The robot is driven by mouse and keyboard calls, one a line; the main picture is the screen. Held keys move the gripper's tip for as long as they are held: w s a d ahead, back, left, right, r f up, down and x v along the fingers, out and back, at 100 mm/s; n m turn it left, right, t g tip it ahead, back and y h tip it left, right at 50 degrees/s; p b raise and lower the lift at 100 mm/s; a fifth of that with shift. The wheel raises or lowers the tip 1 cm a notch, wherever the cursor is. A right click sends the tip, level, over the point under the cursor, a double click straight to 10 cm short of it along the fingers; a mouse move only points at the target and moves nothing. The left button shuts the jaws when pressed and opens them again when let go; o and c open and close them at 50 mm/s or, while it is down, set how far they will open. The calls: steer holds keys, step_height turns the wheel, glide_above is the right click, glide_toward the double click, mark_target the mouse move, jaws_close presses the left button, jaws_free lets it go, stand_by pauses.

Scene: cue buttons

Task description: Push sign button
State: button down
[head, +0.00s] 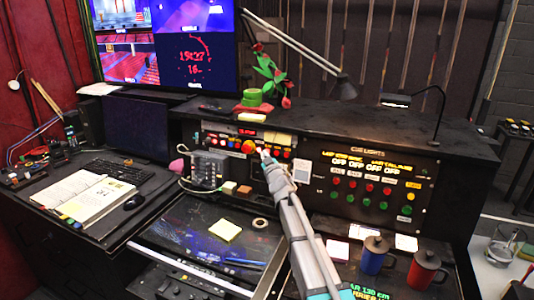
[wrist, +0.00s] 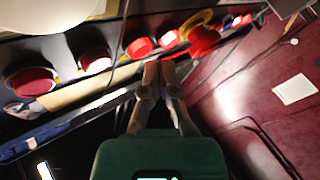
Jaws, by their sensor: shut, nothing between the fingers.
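The task's sign button cannot be singled out, as no label for it is readable. A row of buttons runs along the upper-left panel (head: 213,127) in the head view. My gripper (head: 265,154) is in front of this panel, just right of a large red button (head: 248,147). In the wrist view my gripper (wrist: 160,68) is shut and empty, its tips just beside a red button (wrist: 140,47) and a lit red one (wrist: 170,38). The large red button with a yellow ring shows to their right (wrist: 203,40). Whether the tips touch any button is unclear.
A cue lights panel (head: 378,160) with red and green buttons is on the right. A grey keypad box (head: 208,168) stands left of my gripper. A blue mug (head: 374,256) and a red mug (head: 424,270) stand at the front right. A lamp (head: 343,88) hangs above.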

steer(key=shift+s+a+r+p, duration=0.15)
steer(key=shift+s+a, duration=0.15)
steer(key=shift+s, duration=0.5)
steer(key=shift+s+a+r+p, duration=0.1)
steer(key=shift+s+a, duration=0.15)
steer(key=shift+s, duration=0.55)
steer(key=shift+s+a+r+p, duration=0.15)
steer(key=shift+s+a, duration=0.15)
steer(key=shift+s, duration=0.5)
